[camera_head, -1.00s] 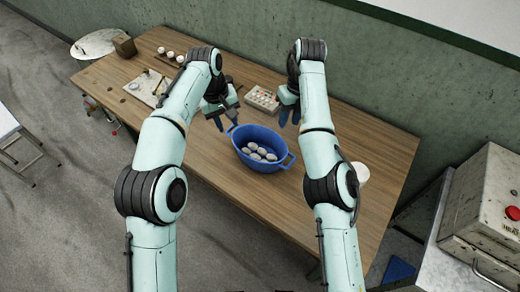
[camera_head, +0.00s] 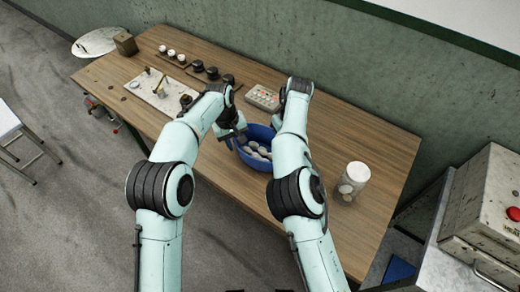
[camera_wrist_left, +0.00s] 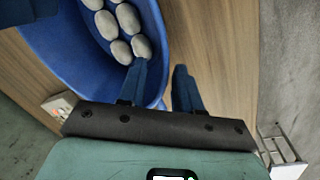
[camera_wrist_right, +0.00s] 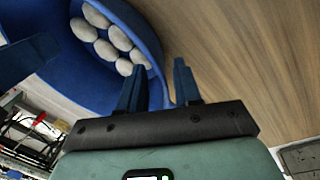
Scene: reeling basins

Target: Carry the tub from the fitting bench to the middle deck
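The blue tub (camera_head: 262,134) stands on the wooden bench with several pale oval pieces in it. The right arm hides part of it in the head view. My left gripper (camera_head: 234,136) is at the tub's left end. In the left wrist view its fingers (camera_wrist_left: 160,88) are apart, one over the inside of the tub (camera_wrist_left: 75,50) and one outside the wall. In the right wrist view my right gripper (camera_wrist_right: 157,88) is also open, its fingers on either side of the tub's wall (camera_wrist_right: 152,40). Contact with the wall cannot be told. The middle deck is not identifiable.
The bench (camera_head: 335,130) holds a tray of small pieces (camera_head: 262,97), a white jar (camera_head: 354,178), a pale board (camera_head: 160,90) and a row of small cups behind. A grey box with a red button (camera_head: 497,205) stands at right. A stool (camera_head: 15,130) stands left.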

